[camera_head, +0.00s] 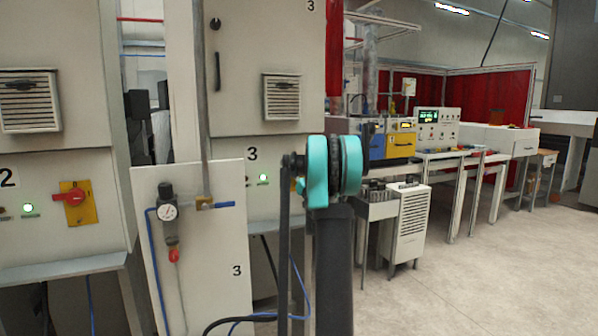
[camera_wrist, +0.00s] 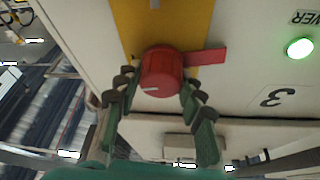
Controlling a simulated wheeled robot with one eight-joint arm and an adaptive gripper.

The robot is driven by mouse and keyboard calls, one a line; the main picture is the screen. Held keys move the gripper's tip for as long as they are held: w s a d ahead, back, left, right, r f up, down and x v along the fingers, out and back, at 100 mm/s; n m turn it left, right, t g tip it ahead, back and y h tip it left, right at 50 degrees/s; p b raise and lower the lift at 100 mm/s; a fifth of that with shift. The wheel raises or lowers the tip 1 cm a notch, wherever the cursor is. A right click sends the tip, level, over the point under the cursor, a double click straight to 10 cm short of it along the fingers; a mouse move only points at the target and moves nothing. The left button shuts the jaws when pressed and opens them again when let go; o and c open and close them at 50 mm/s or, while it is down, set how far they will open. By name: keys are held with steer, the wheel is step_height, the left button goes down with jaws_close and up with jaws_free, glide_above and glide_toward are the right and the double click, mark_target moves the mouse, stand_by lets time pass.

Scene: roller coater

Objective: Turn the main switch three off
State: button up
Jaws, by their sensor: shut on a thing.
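Main switch three shows in the wrist view as a red round knob (camera_wrist: 160,72) on a yellow plate (camera_wrist: 150,25), with a red lever arm (camera_wrist: 207,58) pointing to the right in that picture. A white mark is on the knob's face. My gripper (camera_wrist: 158,84) has its dark jointed fingers on both sides of the knob and is shut on it. In the head view, the switch and my gripper are hidden behind my teal and black arm, with only a bit of yellow showing beside it. The cabinet numbered 3 (camera_head: 230,115) is behind.
A lit green lamp (camera_wrist: 300,47) is beside the switch in the wrist view. In the head view, a white panel (camera_head: 225,265) with a pressure gauge (camera_head: 168,211) stands left of my arm. Switch two (camera_head: 75,197) is farther left. The floor (camera_head: 480,280) at right is clear.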

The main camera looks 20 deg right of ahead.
steer(key=n+y, duration=0.1)
steer(key=n, duration=0.2)
steer(key=n+y, duration=0.2)
steer(key=n, duration=0.1)
steer(key=shift+n+y, duration=0.3)
steer(key=shift+n, duration=0.1)
steer(key=n+y, duration=0.1)
steer(key=n, duration=0.1)
steer(key=n+g+y, duration=0.1)
steer(key=n+y, duration=0.1)
steer(key=n, duration=0.3)
steer(key=n+g+y, duration=0.1)
steer(key=n, duration=0.2)
steer(key=shift+a+y, duration=0.1)
steer(key=shift+y, duration=0.2)
steer(key=shift+n+g+y, duration=0.4)
steer(key=shift+n+g, duration=0.5)
steer(key=shift+n, duration=1.4)
steer(key=o, duration=1.2)
steer(key=shift+c, duration=0.2)
steer(key=shift+s+f, duration=0.1)
steer(key=shift+s, duration=0.05)
steer(key=v, duration=1.1)
steer(key=shift+s, duration=0.3)
